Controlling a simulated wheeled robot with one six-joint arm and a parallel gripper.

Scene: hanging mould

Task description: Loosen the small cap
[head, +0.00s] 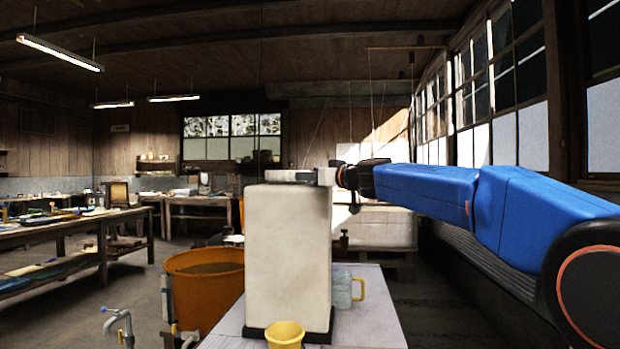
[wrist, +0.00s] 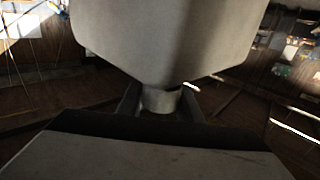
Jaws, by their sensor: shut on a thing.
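A small pale cylindrical cap (wrist: 160,101) sits at the narrow end of a large pale grey body (wrist: 165,40) in the wrist view. My gripper (wrist: 159,104) has its two dark fingers on either side of the cap and is shut on it. In the head view my gripper (head: 318,177) is at the top of a tall off-white block (head: 288,255), and the cap cannot be made out there. I cannot tell from the pictures whether the cap has turned.
The block stands on a dark base on a pale table (head: 375,325). A yellow cup (head: 285,335) is in front of it, a clear mug with a yellow handle (head: 343,290) to its right, and an orange bucket (head: 205,285) to its left. A workbench (head: 80,222) stands far left.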

